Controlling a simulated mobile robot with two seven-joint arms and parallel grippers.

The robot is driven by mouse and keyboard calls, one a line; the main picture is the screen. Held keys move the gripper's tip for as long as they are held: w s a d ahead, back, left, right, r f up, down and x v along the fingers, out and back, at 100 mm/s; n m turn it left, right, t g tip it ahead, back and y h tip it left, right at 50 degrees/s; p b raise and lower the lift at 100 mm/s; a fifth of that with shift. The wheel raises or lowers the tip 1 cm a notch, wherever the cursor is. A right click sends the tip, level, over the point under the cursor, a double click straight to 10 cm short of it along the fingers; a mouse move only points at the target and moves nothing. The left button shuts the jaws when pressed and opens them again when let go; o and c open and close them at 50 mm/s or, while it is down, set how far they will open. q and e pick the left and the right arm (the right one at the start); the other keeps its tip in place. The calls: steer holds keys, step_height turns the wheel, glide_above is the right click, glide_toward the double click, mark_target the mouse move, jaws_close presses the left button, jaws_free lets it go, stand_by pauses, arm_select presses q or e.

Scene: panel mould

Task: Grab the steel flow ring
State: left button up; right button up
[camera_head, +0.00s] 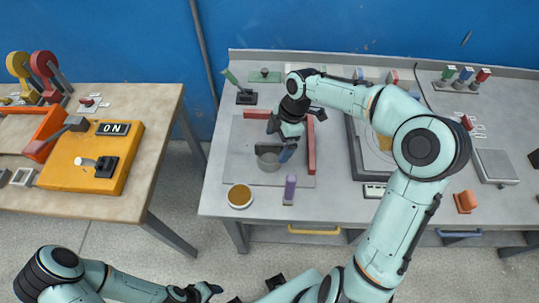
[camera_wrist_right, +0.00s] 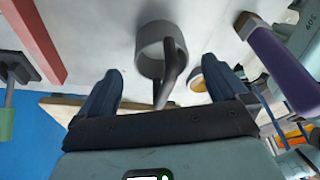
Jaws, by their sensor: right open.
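The steel flow ring (camera_head: 268,163) is a short grey open cylinder standing on the grey board on the workbench. In the right wrist view the ring (camera_wrist_right: 176,32) appears ahead, with a dark curved handle running toward me. My right gripper (camera_head: 277,152) is just above and behind the ring in the head view. In the wrist view its two dark blue fingers (camera_wrist_right: 162,66) are spread apart, with the handle between them. Whether they touch it I cannot tell. My left gripper (camera_head: 206,291) is low at the bottom, away from the bench; its jaw state is unclear.
Red bars (camera_head: 311,145) border the board. A dark-based green lever (camera_head: 245,95) is behind. The orange machine (camera_head: 93,160) is on the left table.

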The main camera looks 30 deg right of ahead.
mark_target(271, 161)
steer(key=x, duration=0.2)
steer(key=a+x, duration=0.1)
steer(key=x, duration=0.1)
steer(key=shift+r, duration=0.15)
steer(key=shift+f, duration=0.55)
steer(key=shift+w, duration=0.1)
steer(key=c, duration=1.2)
steer(key=shift+r, duration=0.15)
